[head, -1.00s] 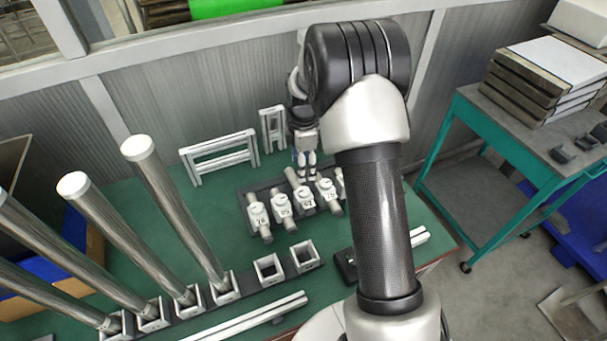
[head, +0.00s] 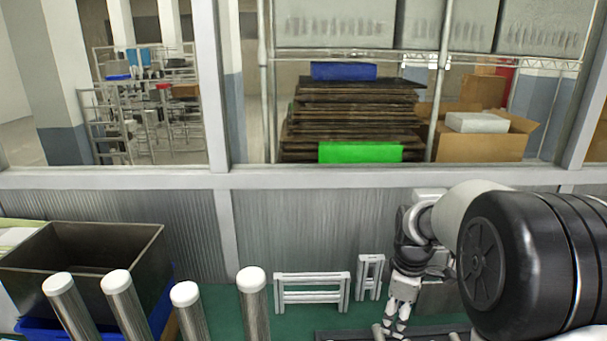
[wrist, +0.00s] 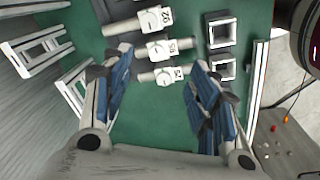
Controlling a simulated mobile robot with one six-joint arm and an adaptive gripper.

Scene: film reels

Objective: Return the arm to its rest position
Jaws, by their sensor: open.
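My gripper (head: 398,318) hangs down over the green table at the lower right of the head view, beside the small white frame. In the wrist view its two blue-padded fingers (wrist: 155,95) are spread apart with nothing between them. Beyond the fingertips, several white numbered pieces lie in a row on the green table (wrist: 130,125), among them one marked 92 (wrist: 154,19) and one marked 95 (wrist: 157,48). My arm's dark elbow fills the lower right of the head view. The table's front part is out of the head view.
Several upright metal tubes with white caps (head: 254,280) stand at the front left. A large white frame (head: 312,291) and a small white frame (head: 370,276) stand by the wall. A dark bin (head: 80,255) sits at the left. Two empty square sockets (wrist: 222,68) show in the wrist view.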

